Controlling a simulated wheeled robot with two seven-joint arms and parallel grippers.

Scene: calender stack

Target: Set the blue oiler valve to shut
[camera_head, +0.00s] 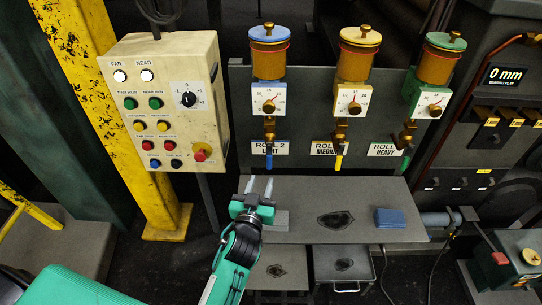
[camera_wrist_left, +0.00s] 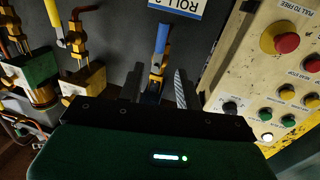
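The blue oiler (camera_head: 268,72) has a blue lid and an amber cup and is the leftmost of three on the grey panel. Its blue valve lever (camera_head: 269,161) points straight down below the brass valve, in front of the "ROLL 2 LIGHT" label. My left gripper (camera_head: 259,184) is just below the lever, its two fingers pointing up, apart and empty. In the left wrist view, the blue lever (camera_wrist_left: 162,38) shows ahead between the open fingers of the left gripper (camera_wrist_left: 160,82), apart from them. My right gripper is not in view.
The yellow lever (camera_head: 339,162) and green lever (camera_head: 405,165) hang to the right. A cream control box (camera_head: 205,125) with buttons stands close on the left. Below is a grey shelf (camera_head: 380,190) with a blue block (camera_head: 390,218) and a dark stain.

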